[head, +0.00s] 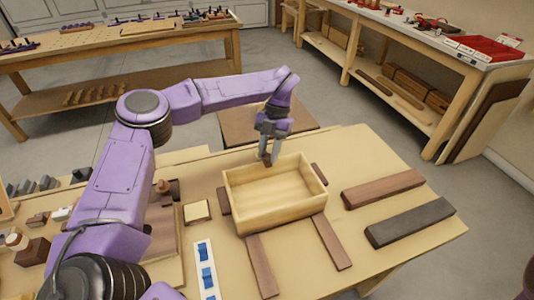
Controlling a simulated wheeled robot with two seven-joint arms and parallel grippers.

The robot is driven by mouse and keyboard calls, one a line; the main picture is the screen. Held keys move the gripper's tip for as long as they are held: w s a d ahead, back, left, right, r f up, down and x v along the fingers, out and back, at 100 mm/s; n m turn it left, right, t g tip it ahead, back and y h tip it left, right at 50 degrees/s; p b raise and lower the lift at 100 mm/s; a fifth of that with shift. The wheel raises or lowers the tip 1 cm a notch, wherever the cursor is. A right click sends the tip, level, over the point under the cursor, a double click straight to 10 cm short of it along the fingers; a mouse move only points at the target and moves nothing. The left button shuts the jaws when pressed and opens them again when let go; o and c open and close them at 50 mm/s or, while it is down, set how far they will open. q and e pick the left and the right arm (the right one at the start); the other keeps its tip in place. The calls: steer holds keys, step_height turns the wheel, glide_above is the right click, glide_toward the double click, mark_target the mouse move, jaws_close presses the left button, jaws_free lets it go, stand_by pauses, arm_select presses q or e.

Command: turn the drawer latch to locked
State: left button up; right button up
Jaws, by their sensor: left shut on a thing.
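The light wooden drawer (235,208) is an open-topped, empty box on the bench, in the middle of the head view. My left gripper (267,157) points down at the drawer's far wall. It is shut on a small dark brown piece, which looks like the drawer latch (267,162). The fingers hide much of the latch, so I cannot tell which way it is turned. My right gripper is not in view.
Two brown strips (262,268) lie in front of the drawer. A brown bar (383,188) and a dark grey bar (410,222) lie to its right. A white panel with blue parts (206,270) and a small pale block (197,212) are to its left.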

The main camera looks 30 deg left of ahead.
arm_select(q)
steer(key=shift+w+r, duration=0.1)
steer(key=shift+r, duration=0.05)
stand_by(0.3)
steer(key=o, duration=1)
steer(key=shift+o, duration=0.2)
steer(key=v, duration=1)
steer(key=shift+r, duration=0.25)
